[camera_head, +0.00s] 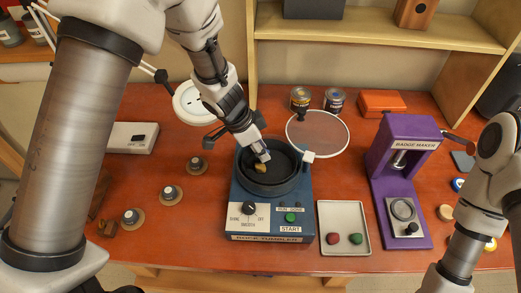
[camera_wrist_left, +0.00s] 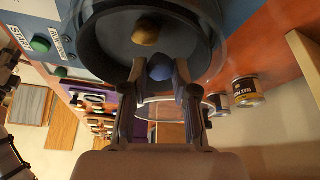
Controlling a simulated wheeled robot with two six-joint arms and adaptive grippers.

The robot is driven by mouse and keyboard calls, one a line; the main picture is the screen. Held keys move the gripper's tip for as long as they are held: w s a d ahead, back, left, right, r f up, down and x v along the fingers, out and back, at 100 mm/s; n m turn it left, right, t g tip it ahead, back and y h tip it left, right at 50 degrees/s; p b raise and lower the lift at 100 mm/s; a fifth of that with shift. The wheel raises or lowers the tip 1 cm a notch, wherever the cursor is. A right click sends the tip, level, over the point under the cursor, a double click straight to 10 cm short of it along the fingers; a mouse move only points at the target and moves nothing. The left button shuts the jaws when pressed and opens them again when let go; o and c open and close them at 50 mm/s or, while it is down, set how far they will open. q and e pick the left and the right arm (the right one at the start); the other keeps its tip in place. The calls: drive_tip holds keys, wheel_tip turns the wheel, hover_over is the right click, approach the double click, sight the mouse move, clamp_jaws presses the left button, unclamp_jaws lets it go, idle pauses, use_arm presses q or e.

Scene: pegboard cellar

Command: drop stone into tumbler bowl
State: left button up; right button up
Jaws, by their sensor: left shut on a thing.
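The rock tumbler (camera_head: 270,215) is a blue machine on the red-brown table, with an open dark bowl (camera_head: 268,188) on top. My left gripper (camera_head: 262,157) points down into the bowl's opening. In the left wrist view its fingers (camera_wrist_left: 160,78) are shut on a round blue stone (camera_wrist_left: 160,67), which sits over the bowl's interior (camera_wrist_left: 105,40). A golden-brown stone (camera_wrist_left: 146,31) lies in the bowl and also shows in the head view (camera_head: 261,168). The blue stone is hidden in the head view. My right gripper is out of view; only its arm shows.
A tray (camera_head: 343,250) with a red stone (camera_head: 334,239) and a green stone (camera_head: 355,239) lies right of the tumbler. A clear round lid (camera_head: 318,133) lies behind it, near two cans (camera_head: 333,101). A purple badge maker (camera_head: 402,160) stands further right.

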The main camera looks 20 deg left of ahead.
use_arm(q)
drive_tip(key=shift+s+d+r, duration=0.1)
drive_tip(key=shift+s+d, duration=0.05)
drive_tip(key=shift+d, duration=0.05)
drive_tip(key=o, duration=1.1)
drive_tip(key=shift+a, duration=0.1)
drive_tip(key=shift+c, duration=0.2)
drive_tip(key=v, duration=1.1)
drive_tip(key=shift+a+r, duration=0.25)
drive_tip(key=shift+r, duration=0.1)
drive_tip(key=shift+s, duration=0.1)
